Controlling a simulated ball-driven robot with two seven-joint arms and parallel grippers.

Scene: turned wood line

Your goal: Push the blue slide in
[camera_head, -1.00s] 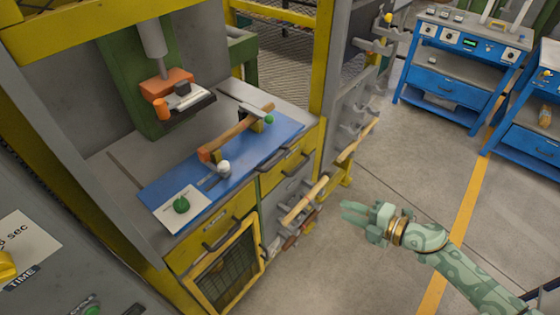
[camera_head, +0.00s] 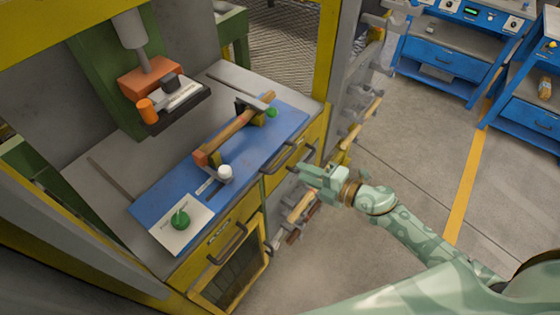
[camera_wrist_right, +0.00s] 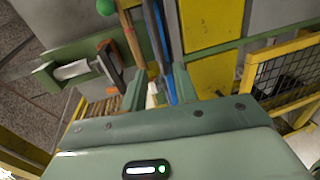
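The blue slide (camera_head: 262,152) is a flat blue plate on the grey bench top under the press. My right gripper (camera_head: 298,172) is in front of the bench by the yellow drawers, apart from the slide. In the right wrist view its two fingers (camera_wrist_right: 160,92) stand apart with nothing held. The slide shows there edge-on as a blue strip (camera_wrist_right: 168,70) beyond the fingers. My left gripper is not in view.
An orange and grey press head (camera_head: 165,95) hangs over the back of the bench. Dark drawer handles (camera_head: 282,157) stick out at the front. A grey rack (camera_head: 360,100) with wooden rods stands right of the bench. Open floor (camera_head: 400,170) lies further right.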

